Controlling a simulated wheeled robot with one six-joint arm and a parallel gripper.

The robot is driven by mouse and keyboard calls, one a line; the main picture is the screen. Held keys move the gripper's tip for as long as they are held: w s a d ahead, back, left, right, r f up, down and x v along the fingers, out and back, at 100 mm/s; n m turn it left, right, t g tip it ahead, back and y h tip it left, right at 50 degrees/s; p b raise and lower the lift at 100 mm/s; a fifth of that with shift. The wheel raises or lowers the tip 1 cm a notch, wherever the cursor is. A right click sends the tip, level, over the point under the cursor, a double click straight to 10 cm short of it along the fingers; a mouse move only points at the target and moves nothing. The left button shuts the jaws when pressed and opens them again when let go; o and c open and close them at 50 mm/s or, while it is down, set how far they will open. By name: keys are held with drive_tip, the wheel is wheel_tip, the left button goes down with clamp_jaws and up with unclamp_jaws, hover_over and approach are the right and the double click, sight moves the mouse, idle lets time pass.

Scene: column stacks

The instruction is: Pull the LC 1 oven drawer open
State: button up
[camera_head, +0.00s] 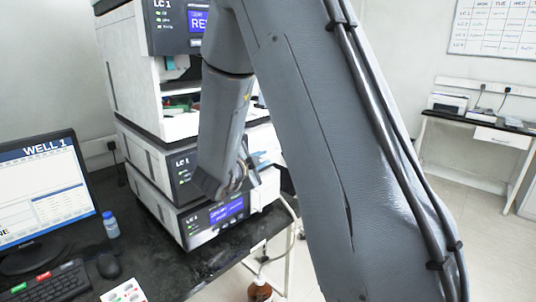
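The LC 1 stack stands on a dark bench, its modules one on top of another. The upper module (168,20) carries an LC 1 label and a lit blue display. A lower module labelled LC 1 (183,165) has a dark front panel, mostly hidden behind my arm; I cannot tell which part of it is the oven drawer. Under it is a module with a blue display (227,210). My gripper (247,176) is at the front of these lower modules, small and partly hidden by my own wrist. I cannot tell whether it touches anything or whether its fingers are apart.
The dark bench (165,262) holds a monitor (38,190), a keyboard (45,285), a mouse (109,265) and a small blue-capped bottle (110,226) at the left. A brown bottle (260,291) stands below the bench edge. A side table (470,125) is far right, with open floor before it.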

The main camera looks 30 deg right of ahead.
sight(268, 156)
drive_tip(key=p+x, duration=0.1)
drive_tip(key=x, duration=0.5)
drive_tip(key=shift+f, duration=0.1)
clamp_jaws()
drive_tip(key=shift+s+f, duration=0.1)
drive_tip(key=shift+f, duration=0.05)
idle(1.3)
